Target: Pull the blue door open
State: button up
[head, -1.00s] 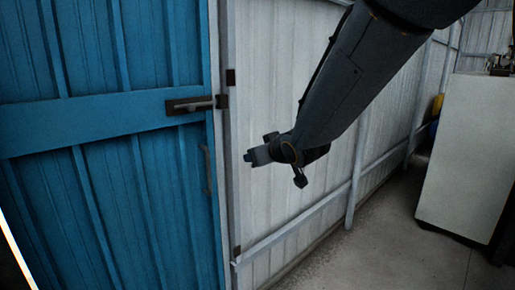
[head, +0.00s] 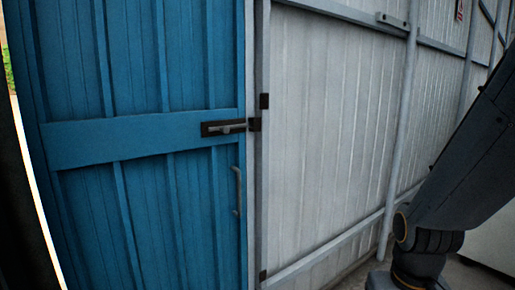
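The blue door (head: 145,200) fills the left of the head view, with vertical ribs and a wide horizontal band. A dark bolt latch (head: 225,127) sits at its right edge on the band, reaching towards a dark keeper on the pale frame. I cannot tell whether the bolt is engaged. A slim vertical handle (head: 238,191) is fixed below the latch. The door looks shut against its right post. My arm comes in at the right, over the pale wall and well away from the handle. My gripper is not visible.
A pale corrugated wall (head: 335,130) with grey rails runs right of the door. A white cabinet (head: 492,240) shows partly behind my arm. A bright strip with some greenery (head: 8,75) shows at the far left. Little floor is visible, at bottom centre-right.

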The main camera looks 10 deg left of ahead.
aim_at(118, 101)
jog(key=u, duration=1.45)
